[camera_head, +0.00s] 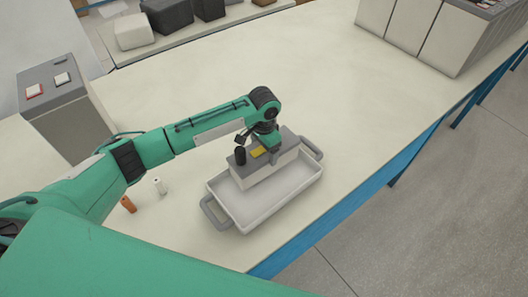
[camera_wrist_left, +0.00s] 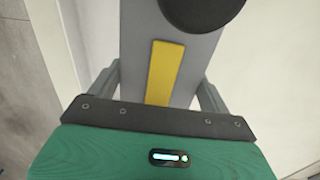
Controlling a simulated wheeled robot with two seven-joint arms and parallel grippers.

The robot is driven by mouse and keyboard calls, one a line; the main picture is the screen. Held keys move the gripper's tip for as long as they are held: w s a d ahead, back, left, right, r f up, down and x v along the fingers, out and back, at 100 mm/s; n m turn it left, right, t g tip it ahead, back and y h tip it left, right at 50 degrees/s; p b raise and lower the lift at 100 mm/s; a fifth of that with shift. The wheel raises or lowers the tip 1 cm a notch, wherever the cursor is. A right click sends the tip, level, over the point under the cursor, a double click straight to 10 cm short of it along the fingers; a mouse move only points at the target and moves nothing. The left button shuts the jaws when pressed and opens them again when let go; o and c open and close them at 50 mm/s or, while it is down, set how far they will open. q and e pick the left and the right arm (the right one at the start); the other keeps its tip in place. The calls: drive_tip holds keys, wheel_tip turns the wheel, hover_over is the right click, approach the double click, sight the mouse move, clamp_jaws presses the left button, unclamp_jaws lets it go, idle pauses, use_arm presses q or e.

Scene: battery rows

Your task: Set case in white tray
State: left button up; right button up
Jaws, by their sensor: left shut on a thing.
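A white tray (camera_head: 285,203) with grey handles at both ends stands near the front edge of the table. A light case (camera_head: 262,173) with a grey top and a yellow strip is in or just over the tray; I cannot tell whether it touches the tray floor. My left gripper (camera_head: 268,154) is shut on the case from above. In the left wrist view the case's grey top (camera_wrist_left: 195,65) and yellow strip lie between the two fingers (camera_wrist_left: 160,92), and a round black part covers some of the top. My right gripper is not in view.
A grey-topped box with buttons (camera_head: 62,95) is at the left. Large pale units (camera_head: 430,30) stand at the back right. The middle of the table is clear.

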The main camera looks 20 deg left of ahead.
use_arm(q)
drive_tip(key=shift+f, duration=1.2)
drive_tip(key=o, duration=1.2)
drive_tip(key=shift+f, duration=0.15)
drive_tip(key=shift+r, duration=0.35)
wheel_tip(320, 180, up, 10)
drive_tip(key=shift+r+b, duration=0.25)
drive_tip(key=shift+b, duration=0.65)
drive_tip(key=shift+r, duration=0.55)
